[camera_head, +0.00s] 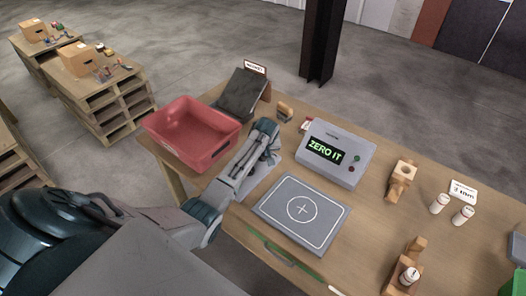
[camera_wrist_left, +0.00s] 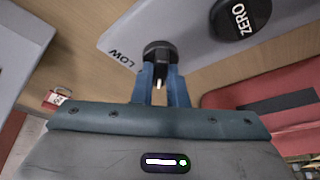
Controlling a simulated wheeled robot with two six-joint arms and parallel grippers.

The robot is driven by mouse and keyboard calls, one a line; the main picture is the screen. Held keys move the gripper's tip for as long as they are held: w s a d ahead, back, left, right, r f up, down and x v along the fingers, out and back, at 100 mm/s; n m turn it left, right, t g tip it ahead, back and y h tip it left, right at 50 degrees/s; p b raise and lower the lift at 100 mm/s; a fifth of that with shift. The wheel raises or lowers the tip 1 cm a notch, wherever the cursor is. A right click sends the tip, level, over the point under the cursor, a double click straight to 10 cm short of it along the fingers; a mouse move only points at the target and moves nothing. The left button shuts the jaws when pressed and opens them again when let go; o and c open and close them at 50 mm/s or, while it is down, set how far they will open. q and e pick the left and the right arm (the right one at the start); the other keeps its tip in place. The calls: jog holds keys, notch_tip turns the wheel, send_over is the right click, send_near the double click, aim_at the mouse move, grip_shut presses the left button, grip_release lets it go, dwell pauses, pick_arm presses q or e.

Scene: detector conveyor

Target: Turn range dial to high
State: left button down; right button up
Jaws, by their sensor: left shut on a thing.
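In the left wrist view, a black range dial (camera_wrist_left: 160,51) sits on a light grey panel (camera_wrist_left: 190,38), with the word LOW printed to its lower left. The dial's white pointer mark faces down toward my gripper. My left gripper (camera_wrist_left: 161,72) has its two blue fingers on either side of the dial and is shut on it. In the head view my left gripper (camera_head: 267,128) is over the table, left of the grey display box; the gripper hides the dial there. My right gripper is not in view.
A black ZERO button (camera_wrist_left: 240,17) is on the same panel. In the head view, the display box (camera_head: 335,155) reads ZERO IT. A red bin (camera_head: 192,133) stands at the left, a grey pad (camera_head: 300,212) in front. Wooden holders (camera_head: 400,180) and white vials (camera_head: 439,203) stand at the right.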

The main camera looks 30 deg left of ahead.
pick_arm(q)
jog(key=shift+w+r, duration=0.1)
jog(key=shift+r, duration=0.1)
jog(key=c, duration=1.4)
grip_release()
jog(key=shift+f, duration=0.1)
jog(key=shift+c, duration=0.2)
jog(key=b+v, duration=0.3)
jog(key=v, duration=0.8)
jog(key=shift+f, duration=0.15)
